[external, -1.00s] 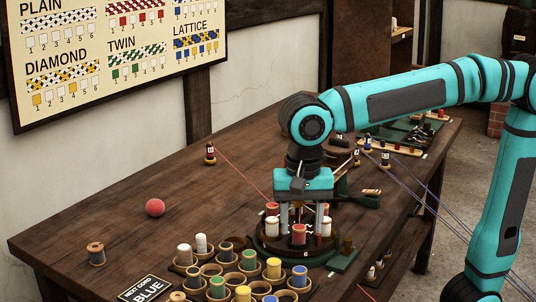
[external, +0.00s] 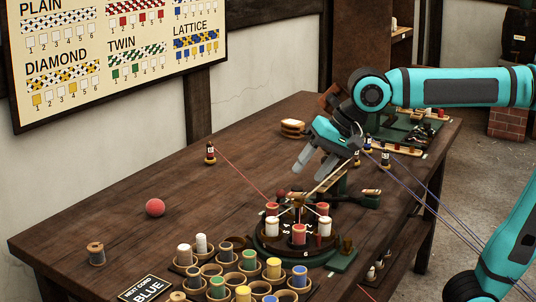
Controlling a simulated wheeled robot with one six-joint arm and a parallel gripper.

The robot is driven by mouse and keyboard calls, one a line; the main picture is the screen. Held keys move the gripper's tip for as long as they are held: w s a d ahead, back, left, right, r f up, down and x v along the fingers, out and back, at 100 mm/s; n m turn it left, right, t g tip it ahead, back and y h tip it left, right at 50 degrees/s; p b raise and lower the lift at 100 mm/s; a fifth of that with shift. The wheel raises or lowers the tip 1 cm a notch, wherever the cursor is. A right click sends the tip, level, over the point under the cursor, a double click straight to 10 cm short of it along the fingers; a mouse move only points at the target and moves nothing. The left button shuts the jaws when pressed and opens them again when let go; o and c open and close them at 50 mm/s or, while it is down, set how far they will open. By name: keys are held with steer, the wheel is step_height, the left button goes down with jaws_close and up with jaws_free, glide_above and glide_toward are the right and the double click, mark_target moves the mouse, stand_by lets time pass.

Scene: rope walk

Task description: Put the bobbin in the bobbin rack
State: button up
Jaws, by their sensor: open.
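The bobbin rack (external: 206,284) is a cluster of round wooden cups at the front of the table. Some cups hold white, green, yellow or blue bobbins, and others look empty. A round dark braiding stand (external: 262,247) behind it to the right carries red and white bobbins, including a red bobbin (external: 298,235) at its front. Which bobbin the task means, I cannot tell. My gripper (external: 313,172) is open and empty, tilted down-left, above and behind the stand.
A red ball (external: 155,207) lies on the left of the table. Blue cords cross the right edge. The table's left middle is mostly clear.

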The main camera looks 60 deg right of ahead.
steer(key=s+d+r+n+t+h, duration=0.1)
steer(key=s+d+r+n+t, duration=0.1)
steer(key=d, duration=0.4)
steer(key=s+d+r+n+t+h, duration=0.1)
steer(key=s+d+r+n+t, duration=0.1)
steer(key=d, duration=0.5)
steer(key=s+d+r+n+t+h, duration=0.1)
steer(key=s+d+r+n+t, duration=0.2)
steer(key=d+t, duration=0.4)
step_height(320, 180, up, 2)
steer(key=shift+s+d+r+t, duration=0.1)
steer(key=shift+s+d+t, duration=0.2)
steer(key=shift+s, duration=0.35)
